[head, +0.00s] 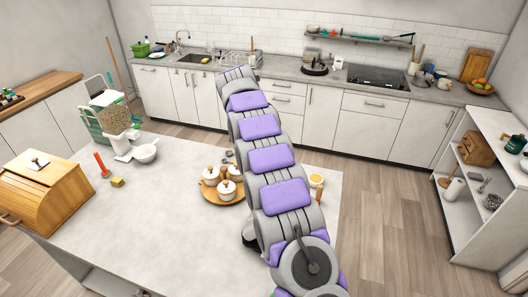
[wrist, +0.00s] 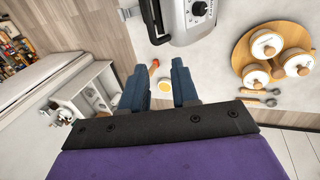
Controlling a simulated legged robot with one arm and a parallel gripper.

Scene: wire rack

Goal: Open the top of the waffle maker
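The waffle maker (wrist: 183,18) is silver and black with a dark dial panel and a handle part at its left, at the top of the wrist view and cut off by the frame edge. I cannot tell whether its top is open or closed. In the head view my arm covers most of its place; a grey and black edge (head: 249,232) beside the arm may be part of it. My gripper (wrist: 160,82) has its two blue fingers apart with nothing held between them. It is short of the waffle maker in the wrist view and not touching it.
A wooden bread box (head: 45,195) is at left. The island's middle (head: 150,225) is clear.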

